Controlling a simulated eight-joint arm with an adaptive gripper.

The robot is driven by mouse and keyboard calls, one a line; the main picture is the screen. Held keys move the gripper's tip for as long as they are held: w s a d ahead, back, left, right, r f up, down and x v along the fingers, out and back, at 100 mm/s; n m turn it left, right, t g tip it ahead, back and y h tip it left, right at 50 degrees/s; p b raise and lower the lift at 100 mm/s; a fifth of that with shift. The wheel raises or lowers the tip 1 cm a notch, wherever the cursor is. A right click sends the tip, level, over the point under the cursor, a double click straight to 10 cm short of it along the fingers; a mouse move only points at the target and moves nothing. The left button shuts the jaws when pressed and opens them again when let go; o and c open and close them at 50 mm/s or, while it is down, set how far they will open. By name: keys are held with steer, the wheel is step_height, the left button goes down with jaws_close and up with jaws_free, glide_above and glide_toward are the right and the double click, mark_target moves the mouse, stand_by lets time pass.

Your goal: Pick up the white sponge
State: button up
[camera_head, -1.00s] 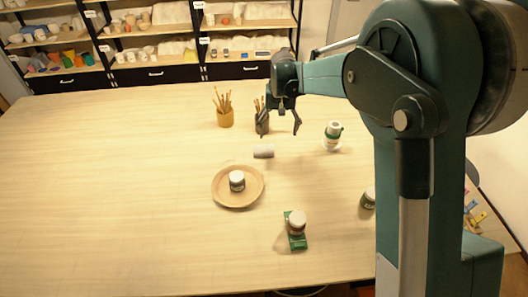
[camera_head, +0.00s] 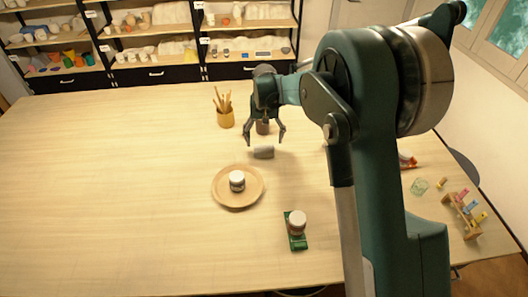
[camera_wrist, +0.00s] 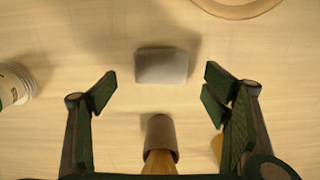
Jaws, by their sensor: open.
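The white sponge (camera_head: 263,152), a small pale grey-white block, lies on the table between the round wooden plate and the dark brush holder. In the wrist view the sponge (camera_wrist: 161,66) is fully visible, slightly beyond the fingertips and centred between them sideways. My gripper (camera_head: 263,139) is open, with its fingers pointing down just behind the sponge in the head view. In the wrist view my gripper (camera_wrist: 160,87) has its fingers spread wide and empty. I see no contact with the sponge.
A dark brush holder (camera_head: 262,128) stands behind the sponge, partly hidden by my gripper. A yellow brush holder (camera_head: 225,118) is left of it. A wooden plate (camera_head: 222,200) bears a white-lidded jar (camera_head: 237,180). Another jar (camera_head: 297,222) stands on a green pad. The table's left side is clear.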

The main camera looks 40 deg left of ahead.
mark_target(264, 148)
steer(key=shift+f, duration=0.55)
steer(key=shift+f, duration=0.15)
steer(key=shift+f, duration=2.45)
steer(key=c, duration=0.8)
